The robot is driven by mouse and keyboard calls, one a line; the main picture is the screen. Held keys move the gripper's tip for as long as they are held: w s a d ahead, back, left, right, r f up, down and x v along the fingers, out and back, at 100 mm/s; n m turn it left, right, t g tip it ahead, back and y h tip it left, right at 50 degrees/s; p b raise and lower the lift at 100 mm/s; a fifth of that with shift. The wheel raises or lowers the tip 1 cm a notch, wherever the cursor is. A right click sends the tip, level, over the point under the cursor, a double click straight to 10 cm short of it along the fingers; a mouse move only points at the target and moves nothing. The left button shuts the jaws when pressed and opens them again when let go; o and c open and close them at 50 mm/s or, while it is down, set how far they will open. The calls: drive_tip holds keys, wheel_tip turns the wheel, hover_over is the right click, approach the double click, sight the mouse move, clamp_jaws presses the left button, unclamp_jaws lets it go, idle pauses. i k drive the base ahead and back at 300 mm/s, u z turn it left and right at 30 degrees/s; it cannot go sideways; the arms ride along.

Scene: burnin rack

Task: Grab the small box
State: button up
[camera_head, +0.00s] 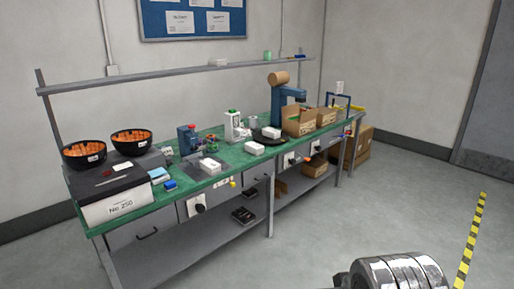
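Several small boxes are on the green-topped workbench (150,217). One small white box (209,166) lies near the front edge at the middle of the bench, on a dark mat. A second small white box (255,148) lies to its right, also near the front edge. A third small white box (271,132) sits further back on a dark base. I cannot tell which one the task names. A shiny metal rounded part at the bottom right seems to be mine. My gripper's fingers are not in view, and the boxes are clear of it.
Two black bowls of orange pieces (131,138) and a large labelled box (115,195) stand at the bench's left end. Open cardboard boxes (300,124) stand to the right. A shelf rail (180,75) runs above. Bare floor (400,190) lies right of the bench, with yellow-black tape (469,240).

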sight(255, 149)
drive_tip(key=z, duration=0.35)
drive_tip(key=i, duration=2.6)
drive_tip(key=u, duration=1.05)
drive_tip(key=i, duration=0.55)
drive_tip(key=u, duration=0.6)
drive_tip(key=i, duration=0.5)
drive_tip(key=u, duration=0.25)
